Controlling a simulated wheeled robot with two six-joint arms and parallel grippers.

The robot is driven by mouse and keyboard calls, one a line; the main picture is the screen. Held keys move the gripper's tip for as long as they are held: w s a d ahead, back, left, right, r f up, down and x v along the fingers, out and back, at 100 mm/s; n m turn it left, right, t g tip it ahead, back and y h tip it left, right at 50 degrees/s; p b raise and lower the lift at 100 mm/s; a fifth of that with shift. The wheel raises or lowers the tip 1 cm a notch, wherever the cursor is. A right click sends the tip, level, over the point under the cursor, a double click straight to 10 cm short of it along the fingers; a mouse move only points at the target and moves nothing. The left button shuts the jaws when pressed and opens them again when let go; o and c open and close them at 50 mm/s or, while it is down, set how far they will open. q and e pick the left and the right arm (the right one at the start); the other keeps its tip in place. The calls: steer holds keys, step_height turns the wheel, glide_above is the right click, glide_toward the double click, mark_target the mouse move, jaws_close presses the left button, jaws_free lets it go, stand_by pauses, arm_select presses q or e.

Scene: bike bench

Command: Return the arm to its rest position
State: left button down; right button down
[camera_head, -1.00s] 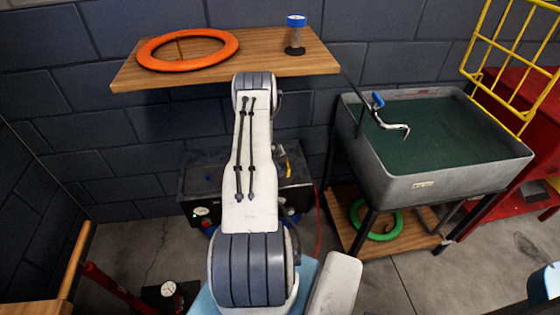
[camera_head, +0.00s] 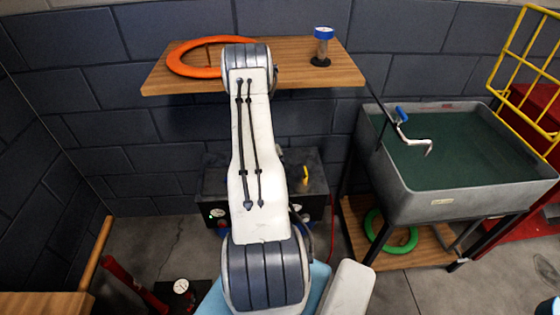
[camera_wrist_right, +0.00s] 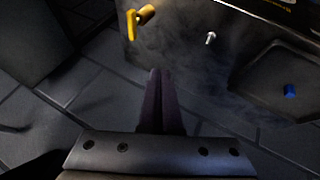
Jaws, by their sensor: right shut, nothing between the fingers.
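One of my arms rises through the middle of the head view, its far joint in front of the wooden shelf and partly covering the orange ring (camera_head: 190,70). No gripper shows clearly there. In the right wrist view my right gripper (camera_wrist_right: 161,74) has its dark fingers together, with nothing between them. The fingers point toward the dark box with a yellow lever (camera_wrist_right: 137,20), and do not visibly touch it. My left gripper is in neither view.
The wooden shelf (camera_head: 345,73) bears a blue-topped stand (camera_head: 322,48). A dark box (camera_head: 318,200) stands below it. A grey basin (camera_head: 420,200) stands at right, with a green ring (camera_head: 408,243) beneath. Open floor (camera_head: 400,295) shows at lower right.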

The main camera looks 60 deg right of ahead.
steer(key=w+a+r+n+t+y+p, duration=0.1)
steer(key=w+a+r+n+t, duration=0.1)
steer(key=w+a+r, duration=0.5)
steer(key=w+a+r+n+t+y, duration=0.2)
steer(key=w+a+r, duration=0.1)
steer(key=w+a, duration=0.6)
steer(key=w+a+r+n+t+y, duration=0.1)
steer(key=w+a+r, duration=0.15)
steer(key=a, duration=0.55)
steer(key=w+a+r+n+y+p, duration=0.1)
steer(key=a+r+n+y, duration=0.1)
steer(key=a+r, duration=0.35)
steer(key=w+a+r+n+t+y, duration=0.1)
steer(key=w+a, duration=0.1)
steer(key=a, duration=0.7)
steer(key=s+a+r+n+g+y+p, duration=0.1)
steer(key=s+a+r+n+g, duration=0.2)
steer(key=s+a, duration=0.55)
steer(key=s+a+r+n+y, duration=0.2)
steer(key=s+a+r, duration=0.3)
steer(key=a, duration=0.6)
steer(key=s+r+n+g, duration=0.1)
steer(key=s+r+n, duration=0.1)
steer(key=s, duration=0.6)
steer(key=s+a+r+n+g+h+p, duration=0.1)
steer(key=s+n, duration=0.1)
steer(key=s, duration=0.6)
steer(key=shift+s+a+r+h, duration=0.2)
steer(key=shift+r+h, duration=0.1)
steer(key=shift+r, duration=0.1)
